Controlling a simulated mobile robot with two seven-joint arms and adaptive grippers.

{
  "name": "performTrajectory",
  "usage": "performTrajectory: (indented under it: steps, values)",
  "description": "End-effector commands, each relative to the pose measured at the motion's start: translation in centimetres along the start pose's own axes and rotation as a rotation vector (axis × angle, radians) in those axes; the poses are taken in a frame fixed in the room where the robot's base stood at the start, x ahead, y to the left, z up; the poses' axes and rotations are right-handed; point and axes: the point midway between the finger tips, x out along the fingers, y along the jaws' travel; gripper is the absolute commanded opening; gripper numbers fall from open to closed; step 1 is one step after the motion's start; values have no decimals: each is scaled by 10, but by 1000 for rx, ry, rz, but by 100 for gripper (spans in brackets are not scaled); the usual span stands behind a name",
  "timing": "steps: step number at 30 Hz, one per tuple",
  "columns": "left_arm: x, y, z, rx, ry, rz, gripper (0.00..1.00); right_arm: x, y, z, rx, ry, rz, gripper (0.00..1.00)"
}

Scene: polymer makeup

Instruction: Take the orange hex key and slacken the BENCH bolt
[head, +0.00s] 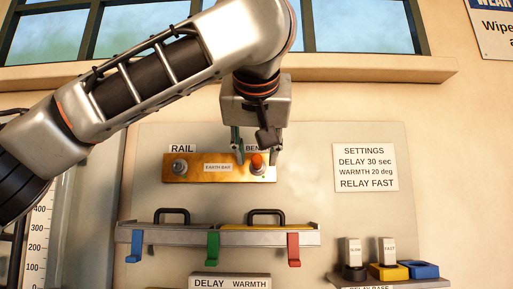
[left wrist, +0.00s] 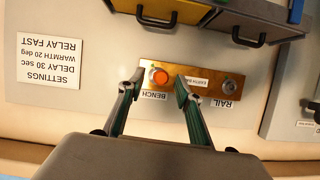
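An orange round-ended piece (head: 257,159) stands at the BENCH bolt, on the right end of the brass earth bar (head: 205,175). It also shows in the left wrist view (left wrist: 159,77), where it looks like an orange disc in a metal ring. I cannot tell whether it is the hex key seated in the bolt, and no other orange key shows. My left gripper (head: 258,150) is open in front of it. In the left wrist view, its fingers (left wrist: 159,84) stand on either side of the orange piece, with gaps. The BENCH label is partly hidden in the head view. My right gripper is out of view.
The RAIL bolt (head: 180,167) is at the bar's left end. Below, a grey shelf (head: 180,236) with two black handles carries blue, green and red tabs. A SETTINGS sign (head: 365,167) hangs to the right. Relay blocks (head: 388,270) stand at lower right.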

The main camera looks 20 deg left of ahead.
Motion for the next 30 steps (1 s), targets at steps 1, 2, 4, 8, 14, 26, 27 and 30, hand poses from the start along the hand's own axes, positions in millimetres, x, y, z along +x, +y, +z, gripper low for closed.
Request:
performTrajectory:
  steps: [1,2,4,8,14,26,27,30]
  values:
    - [0,0,0,0,0,0,35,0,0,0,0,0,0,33]
    - [0,0,0,0,0,0,35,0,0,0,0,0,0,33]
    - [0,0,0,0,0,0,24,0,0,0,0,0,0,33]
    - [0,0,0,0,0,0,0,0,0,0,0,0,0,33]
    - [0,0,0,0,1,-1,0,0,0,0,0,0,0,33]
    - [0,0,0,-1,1,-1,0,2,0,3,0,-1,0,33]
    - [0,0,0,-1,1,-1,0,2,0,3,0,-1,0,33]
    - [0,0,0,-1,1,-1,0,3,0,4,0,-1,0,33]
